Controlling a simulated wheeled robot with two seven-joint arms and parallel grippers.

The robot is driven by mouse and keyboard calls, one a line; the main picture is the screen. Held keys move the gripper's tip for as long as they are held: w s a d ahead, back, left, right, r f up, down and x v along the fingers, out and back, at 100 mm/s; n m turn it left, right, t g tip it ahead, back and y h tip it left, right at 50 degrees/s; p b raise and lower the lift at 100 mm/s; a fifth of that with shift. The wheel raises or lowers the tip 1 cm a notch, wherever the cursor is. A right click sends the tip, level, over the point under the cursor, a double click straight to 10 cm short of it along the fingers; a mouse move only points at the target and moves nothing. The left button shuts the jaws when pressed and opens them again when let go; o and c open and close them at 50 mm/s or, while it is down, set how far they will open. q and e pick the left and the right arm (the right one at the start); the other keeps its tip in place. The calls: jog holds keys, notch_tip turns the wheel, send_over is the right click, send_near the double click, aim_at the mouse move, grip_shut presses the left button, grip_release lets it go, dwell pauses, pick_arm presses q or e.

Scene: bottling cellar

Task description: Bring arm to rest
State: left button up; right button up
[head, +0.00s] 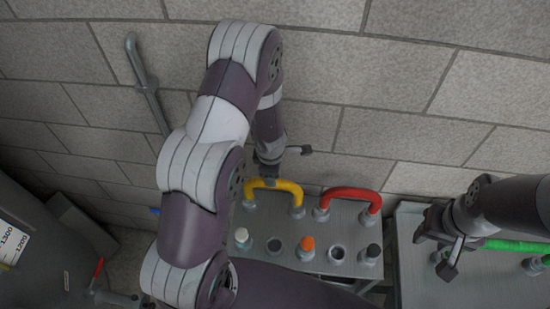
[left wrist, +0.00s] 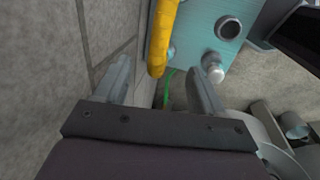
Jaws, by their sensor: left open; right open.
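My left arm (head: 195,190) rises from the bottom of the head view and bends down near the wall. Its gripper (head: 268,170) is just behind the yellow handle (head: 290,186), with its fingers mostly hidden. In the left wrist view the left gripper (left wrist: 163,82) is open, and the yellow handle (left wrist: 163,35) shows between and beyond its fingers. I cannot tell whether they touch. My right gripper (head: 434,252) is open and empty at the right, beside the green handle (head: 515,245).
A grey bench (head: 260,225) carries a red handle (head: 350,196), white (head: 241,236), orange (head: 307,243) and black (head: 373,251) plugs and open holes. A second bench (head: 415,275) stands right. A stone wall (head: 380,130) with a pipe (head: 147,85) is behind. A dark tank (head: 35,245) stands left.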

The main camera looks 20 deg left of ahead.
pick_arm(q)
jog(key=shift+r, duration=0.1)
jog(key=s+d+r+m+b, duration=0.1)
jog(key=s+r+m+b, duration=0.2)
jog(key=m, duration=0.7)
jog(key=s+d+r+m+b, duration=0.1)
jog(key=s+r+m+b, duration=0.2)
jog(key=s+m+b, duration=0.5)
jog(key=s+m, duration=0.2)
jog(key=m, duration=0.1)
jog(key=shift+d+r+g+h, duration=0.15)
jog(key=shift+d+g+h, duration=0.15)
jog(key=shift+g, duration=0.1)
jog(key=shift+s, duration=0.2)
